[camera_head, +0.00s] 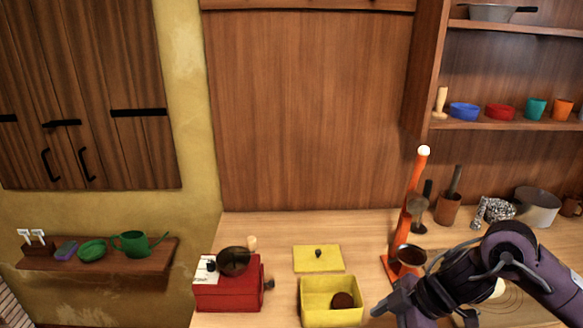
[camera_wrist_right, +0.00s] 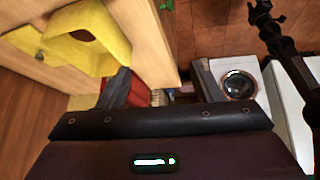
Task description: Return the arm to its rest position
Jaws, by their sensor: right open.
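My right arm comes in from the lower right in the head view. Its gripper (camera_head: 380,308) is over the front of the counter, just right of the open yellow box (camera_head: 316,318). In the right wrist view the two fingers of my right gripper (camera_wrist_right: 160,84) stand wide apart with nothing held between them. The yellow box also shows in that view (camera_wrist_right: 112,60), to the upper left of the fingers. My left gripper is not in view.
A brown lump (camera_head: 342,300) lies in the box. The yellow lid (camera_head: 310,262) lies behind it, and a red grinder (camera_head: 228,296) stands left. An orange stand (camera_head: 412,190) rises close behind my right arm. A white appliance (camera_wrist_right: 240,82) is below the counter.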

